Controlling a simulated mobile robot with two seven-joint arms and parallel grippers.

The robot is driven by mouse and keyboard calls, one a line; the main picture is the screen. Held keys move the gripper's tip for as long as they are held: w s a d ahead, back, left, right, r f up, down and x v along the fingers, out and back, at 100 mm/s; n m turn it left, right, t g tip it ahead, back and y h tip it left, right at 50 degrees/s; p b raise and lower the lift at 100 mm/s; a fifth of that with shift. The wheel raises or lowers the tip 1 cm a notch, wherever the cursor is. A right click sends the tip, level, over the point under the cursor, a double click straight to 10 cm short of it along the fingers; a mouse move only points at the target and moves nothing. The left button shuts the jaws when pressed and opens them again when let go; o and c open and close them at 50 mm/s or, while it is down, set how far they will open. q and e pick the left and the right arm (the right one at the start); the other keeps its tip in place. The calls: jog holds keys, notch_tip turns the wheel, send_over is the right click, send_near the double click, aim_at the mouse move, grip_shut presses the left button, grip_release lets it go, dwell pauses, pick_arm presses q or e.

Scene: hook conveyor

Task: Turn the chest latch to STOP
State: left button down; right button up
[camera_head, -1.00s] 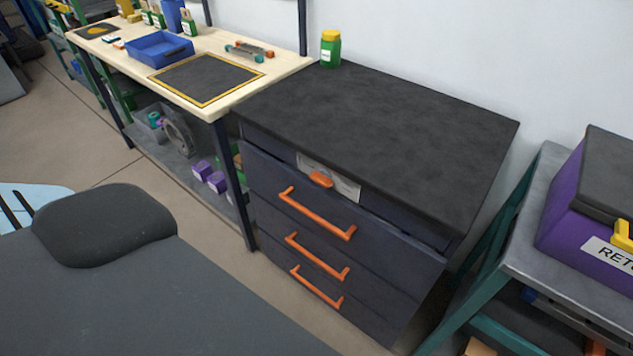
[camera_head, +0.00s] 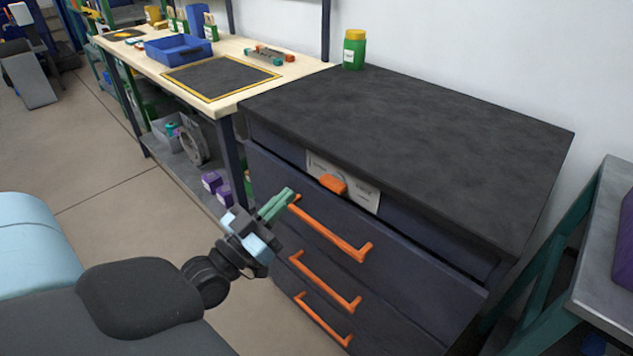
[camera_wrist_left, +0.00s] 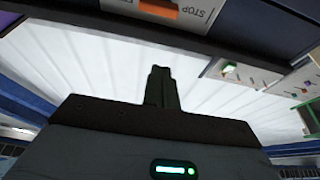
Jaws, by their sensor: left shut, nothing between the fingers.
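The chest (camera_head: 400,130) is dark with a black top and drawers with orange handles. Its orange latch (camera_head: 333,184) sits on a pale plate (camera_head: 362,192) on the front, just under the top. The latch also shows at the top of the left wrist view (camera_wrist_left: 156,9), near the word STOP on its plate (camera_wrist_left: 198,14). My left gripper (camera_head: 280,202) has green fingers and is shut and empty. It is in front of the chest, left of the latch and near the left end of the top drawer handle, apart from the latch. In the left wrist view its fingers (camera_wrist_left: 161,86) are together. My right gripper is not seen.
A wooden workbench (camera_head: 225,98) with a blue tray (camera_head: 178,50) stands left of the chest. A green jar (camera_head: 354,50) with a yellow lid stands on the chest top. A grey-topped stand (camera_head: 605,260) is at the right. Orange handles (camera_head: 330,228) stick out below the latch.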

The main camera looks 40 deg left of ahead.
aim_at(334, 183)
pick_arm(q)
jog(key=shift+w, duration=0.1)
jog(key=w, duration=0.9)
jog(key=shift+d+f, duration=0.4)
jog(key=shift+w+a+n+p, duration=0.1)
jog(key=shift+n+p, duration=0.2)
jog(key=shift+n, duration=0.4)
jog(key=shift+f+n+y+p, duration=0.1)
jog(key=shift+n+y+p, duration=0.25)
jog(key=shift+n+y, duration=0.25)
